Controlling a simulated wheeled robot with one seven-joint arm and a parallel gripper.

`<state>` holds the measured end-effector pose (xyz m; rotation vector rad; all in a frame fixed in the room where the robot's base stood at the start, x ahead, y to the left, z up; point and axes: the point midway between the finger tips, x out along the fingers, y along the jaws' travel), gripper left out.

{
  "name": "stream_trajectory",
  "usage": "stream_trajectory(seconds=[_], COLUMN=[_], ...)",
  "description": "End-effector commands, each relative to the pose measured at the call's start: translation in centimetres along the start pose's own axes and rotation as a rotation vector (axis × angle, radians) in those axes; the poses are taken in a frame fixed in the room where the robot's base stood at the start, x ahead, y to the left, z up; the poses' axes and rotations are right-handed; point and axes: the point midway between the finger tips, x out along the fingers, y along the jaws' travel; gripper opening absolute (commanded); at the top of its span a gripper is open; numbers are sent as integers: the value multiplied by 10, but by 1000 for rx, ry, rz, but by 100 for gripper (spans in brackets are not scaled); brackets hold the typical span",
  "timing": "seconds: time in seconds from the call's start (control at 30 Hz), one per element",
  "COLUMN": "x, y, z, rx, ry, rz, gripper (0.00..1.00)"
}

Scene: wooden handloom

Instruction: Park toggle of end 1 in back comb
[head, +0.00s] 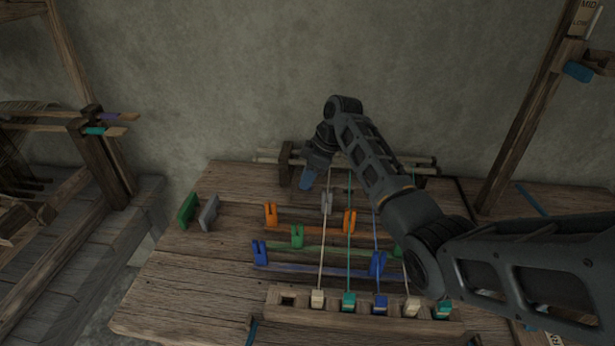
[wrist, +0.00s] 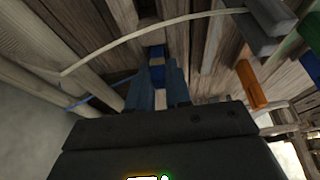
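My gripper (head: 308,180) points down at the back left of the table, next to a wooden frame with pale rods (head: 285,162). In the wrist view the slate-blue fingers (wrist: 157,85) are closed about a small toggle with a blue band (wrist: 157,73), which shows between their tips. A blue cord (wrist: 98,100) runs at the left there. In the head view the fingers hide the toggle. The front wooden rack (head: 268,300) has an empty leftmost hole (head: 287,301); cream, teal and blue toggles sit in its other holes. I cannot make out the back comb's slots.
Orange (head: 270,214), green (head: 297,236) and blue (head: 260,252) clips stand on the table between rack and rods. Green (head: 187,211) and grey (head: 209,212) blocks stand at the left. Taut cords run front to back beneath my arm. The table's left front is clear.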

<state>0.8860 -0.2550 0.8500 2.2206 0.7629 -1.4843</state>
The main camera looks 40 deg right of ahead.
Motion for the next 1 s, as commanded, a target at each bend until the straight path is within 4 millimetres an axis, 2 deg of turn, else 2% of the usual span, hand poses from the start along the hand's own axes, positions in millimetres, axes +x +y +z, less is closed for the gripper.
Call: stream_trajectory(seconds=[0.03,0.3,0.57,0.67,1.0], x=[0,0,-2,-10,-63], y=[0,0,0,0,1], z=[0,0,0,0,0], rx=[0,0,0,0,0], ry=[0,0,0,1,2], rz=[0,0,0,1,2], gripper=[24,48,48,48,48])
